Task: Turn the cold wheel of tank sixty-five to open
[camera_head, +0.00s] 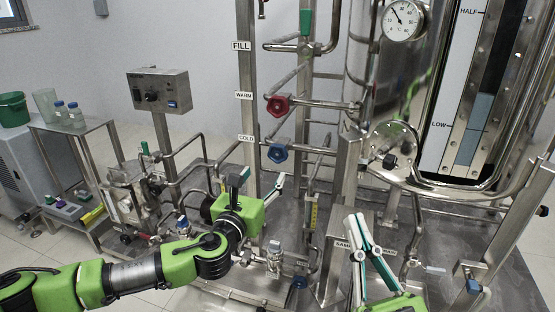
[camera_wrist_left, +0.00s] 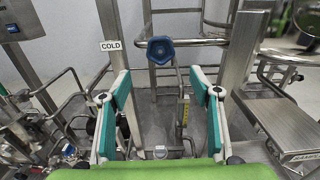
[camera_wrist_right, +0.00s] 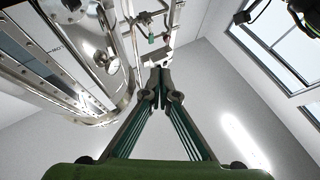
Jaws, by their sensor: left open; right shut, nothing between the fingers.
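The blue cold wheel (camera_head: 278,153) sits on a pipe beside the COLD label (camera_head: 246,138). In the left wrist view the wheel (camera_wrist_left: 160,49) is above the gap between the fingertips, apart from them. My left gripper (camera_head: 262,181) is open and empty, just below the wheel in the head view; its fingers also show in the left wrist view (camera_wrist_left: 160,80). My right gripper (camera_head: 354,218) is shut and empty at the lower right, with its fingers pointing up; they meet in the right wrist view (camera_wrist_right: 160,75). No tank number is readable.
A red wheel (camera_head: 277,106) at the WARM label sits above the blue one. A steel post (camera_head: 343,190) stands right of the blue wheel. A control box (camera_head: 158,90) and a side table (camera_head: 75,126) are at left. Pipes crowd the skid.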

